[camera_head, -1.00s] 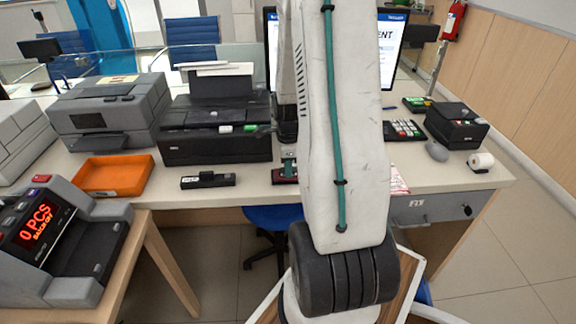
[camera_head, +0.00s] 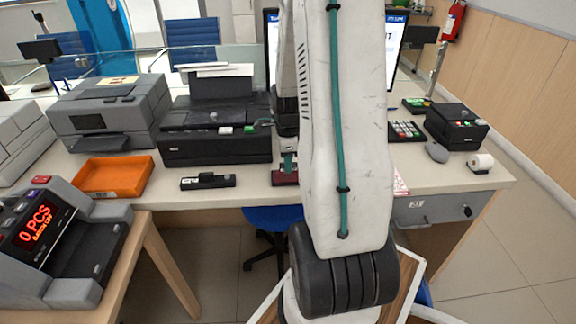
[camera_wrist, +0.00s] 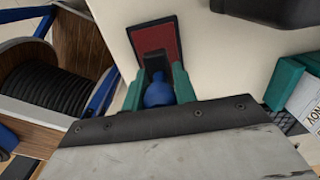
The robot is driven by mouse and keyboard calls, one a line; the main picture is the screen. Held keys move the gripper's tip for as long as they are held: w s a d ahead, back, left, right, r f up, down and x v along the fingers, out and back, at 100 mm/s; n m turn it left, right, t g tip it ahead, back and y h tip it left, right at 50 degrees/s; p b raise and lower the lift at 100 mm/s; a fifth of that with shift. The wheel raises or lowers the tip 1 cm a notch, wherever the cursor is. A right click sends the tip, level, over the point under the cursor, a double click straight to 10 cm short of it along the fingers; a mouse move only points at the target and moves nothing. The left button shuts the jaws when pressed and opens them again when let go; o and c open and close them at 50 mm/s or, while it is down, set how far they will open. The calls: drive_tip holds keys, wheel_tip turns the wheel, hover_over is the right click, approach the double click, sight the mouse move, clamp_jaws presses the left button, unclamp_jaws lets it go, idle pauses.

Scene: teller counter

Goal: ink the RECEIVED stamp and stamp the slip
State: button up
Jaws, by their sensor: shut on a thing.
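My gripper (camera_wrist: 158,72) is shut on a stamp with a blue handle (camera_wrist: 158,95) and a dark lower part, between two teal fingers in the wrist view. The stamp is over a red ink pad (camera_wrist: 152,38) with a dark rim. I cannot tell whether its face touches the pad. In the head view my gripper (camera_head: 288,161) is at the counter, just above the dark red pad (camera_head: 285,178), and my arm hides much of this area. A paper with red print (camera_head: 400,184) shows partly beside my arm; I cannot tell whether it is the slip.
A black printer (camera_head: 215,148) and a small black device (camera_head: 207,181) stand left of the pad. An orange tray (camera_head: 112,178) lies farther left. A keypad (camera_head: 407,131), a mouse (camera_head: 437,152) and a paper roll (camera_head: 481,162) are at the right. Bare counter (camera_head: 255,178) shows beside the pad.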

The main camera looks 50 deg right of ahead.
drive_tip(key=shift+r, duration=2.25)
